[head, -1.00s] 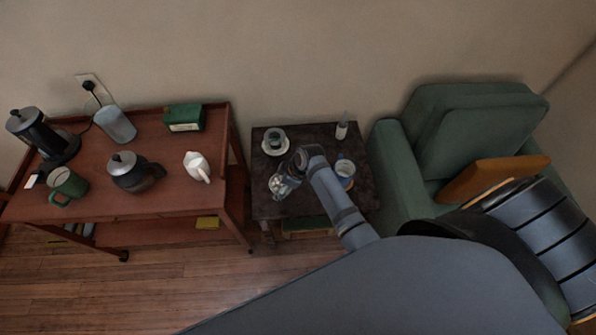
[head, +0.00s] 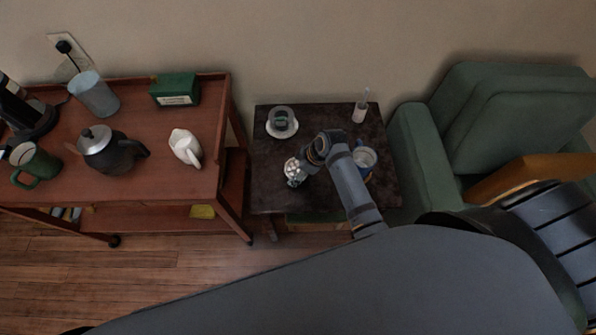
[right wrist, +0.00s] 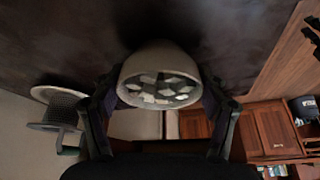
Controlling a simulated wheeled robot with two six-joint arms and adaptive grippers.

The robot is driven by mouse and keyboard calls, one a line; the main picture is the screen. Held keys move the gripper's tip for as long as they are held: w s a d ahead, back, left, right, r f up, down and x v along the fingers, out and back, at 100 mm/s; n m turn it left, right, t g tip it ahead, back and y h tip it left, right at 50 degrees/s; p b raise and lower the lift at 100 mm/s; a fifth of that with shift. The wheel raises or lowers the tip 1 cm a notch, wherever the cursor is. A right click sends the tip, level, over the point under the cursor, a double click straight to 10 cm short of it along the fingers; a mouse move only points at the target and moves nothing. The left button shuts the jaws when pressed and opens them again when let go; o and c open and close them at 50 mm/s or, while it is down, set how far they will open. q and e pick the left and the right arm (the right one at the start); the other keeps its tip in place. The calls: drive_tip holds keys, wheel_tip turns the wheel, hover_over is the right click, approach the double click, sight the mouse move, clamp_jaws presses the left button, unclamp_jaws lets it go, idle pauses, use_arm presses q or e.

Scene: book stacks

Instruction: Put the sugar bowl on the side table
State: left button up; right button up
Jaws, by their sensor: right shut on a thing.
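The sugar bowl (right wrist: 158,62) is pale and holds white sugar cubes. My right gripper (right wrist: 160,98) is shut on it, a finger on each side. In the head view the bowl (head: 292,172) shows partly at my right gripper (head: 301,166), over the left front part of the dark side table (head: 268,196). The table top also fills the upper part of the right wrist view (right wrist: 60,40). A dark shadow lies by the bowl's base; I cannot tell whether it touches the table. My left gripper is out of view.
On the side table are a cup on a saucer (head: 282,124), a white bottle (head: 360,110) and a mug (head: 366,157) beside my right arm. A trolley (head: 150,195) with a teapot (head: 108,152) and a white jug (head: 185,147) stands left. A green armchair (head: 420,145) stands right.

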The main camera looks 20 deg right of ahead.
drive_tip(key=shift+s+r, duration=0.1)
drive_tip(key=shift+r, duration=0.05)
drive_tip(key=shift+s, duration=0.15)
drive_tip(key=o, duration=1.5)
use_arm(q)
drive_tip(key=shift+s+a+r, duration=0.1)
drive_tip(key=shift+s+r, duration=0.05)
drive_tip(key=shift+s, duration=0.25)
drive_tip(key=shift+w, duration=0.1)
use_arm(e)
drive_tip(key=shift+d+r, duration=0.1)
drive_tip(key=shift+r, duration=0.1)
use_arm(q)
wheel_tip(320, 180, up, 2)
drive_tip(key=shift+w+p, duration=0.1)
drive_tip(key=shift+p, duration=1)
use_arm(e)
drive_tip(key=v, duration=1.1)
drive_tip(key=shift+d+r, duration=0.1)
drive_tip(key=shift+r, duration=0.2)
drive_tip(key=shift+s, duration=0.1)
